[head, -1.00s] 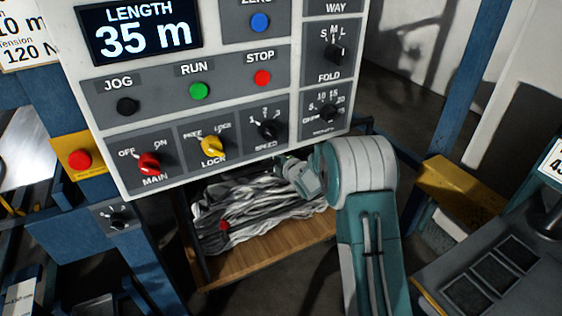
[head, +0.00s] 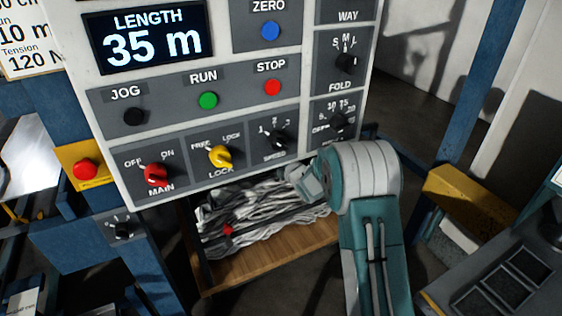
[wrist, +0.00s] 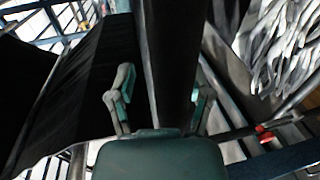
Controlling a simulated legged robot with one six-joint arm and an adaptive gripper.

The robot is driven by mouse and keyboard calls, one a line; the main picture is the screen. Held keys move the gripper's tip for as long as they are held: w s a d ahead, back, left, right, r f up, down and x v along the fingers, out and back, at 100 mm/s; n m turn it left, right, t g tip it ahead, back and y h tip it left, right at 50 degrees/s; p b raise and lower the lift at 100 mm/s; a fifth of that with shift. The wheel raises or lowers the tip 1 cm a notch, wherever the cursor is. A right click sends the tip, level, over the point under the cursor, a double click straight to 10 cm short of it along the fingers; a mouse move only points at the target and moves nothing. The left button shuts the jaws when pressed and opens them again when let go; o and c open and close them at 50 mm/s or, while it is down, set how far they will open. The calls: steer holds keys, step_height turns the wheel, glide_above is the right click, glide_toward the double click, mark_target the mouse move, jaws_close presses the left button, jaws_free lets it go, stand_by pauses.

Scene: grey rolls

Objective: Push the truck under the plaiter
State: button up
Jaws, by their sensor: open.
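The truck (head: 285,262) has a wooden deck and dark frame, and stands below the control panel. Grey-white cloth (head: 262,215) lies in folds on it, and also shows in the wrist view (wrist: 280,40). My arm reaches down beside the truck; the gripper's fingers are hidden in the head view. In the wrist view my gripper (wrist: 163,95) is open, its two fingers on either side of a dark upright bar. I cannot tell whether they touch it or whether it belongs to the truck. The plaiter is not clearly identifiable.
The control panel (head: 225,128) overhangs the truck. A blue post (head: 485,110) and a yellow block (head: 468,192) stand to the right. A grey console (head: 500,275) is at the lower right. A red knob (wrist: 263,133) shows beside the cloth.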

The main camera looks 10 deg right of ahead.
steer(key=shift+f, duration=0.1)
steer(key=v, duration=1.2)
